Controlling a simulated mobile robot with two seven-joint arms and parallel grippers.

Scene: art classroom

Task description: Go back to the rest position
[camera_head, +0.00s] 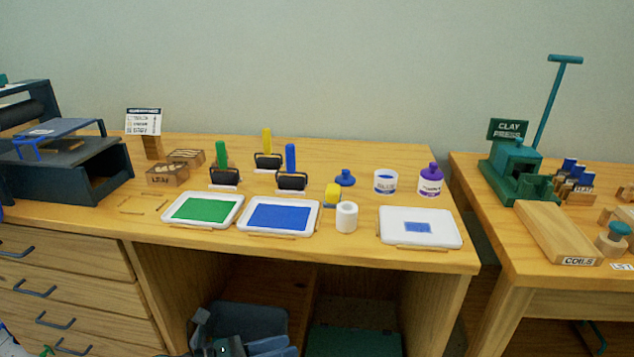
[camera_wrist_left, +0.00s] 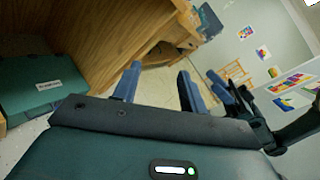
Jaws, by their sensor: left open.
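My left gripper (camera_head: 238,337) is low at the bottom edge of the head view, in front of the opening under the wooden table (camera_head: 300,237). Its jaws are apart and hold nothing. In the left wrist view its two blue-grey fingers (camera_wrist_left: 158,86) stand apart with floor between and beyond them. Much of the left arm is outside the head view.
The tabletop carries green (camera_head: 204,210) and blue (camera_head: 279,216) ink trays, rollers and a white tray (camera_head: 420,239). Drawers (camera_head: 65,290) are at left. A green box (camera_wrist_left: 42,83) is beside the gripper. A second table (camera_head: 515,262) stands right, across a gap.

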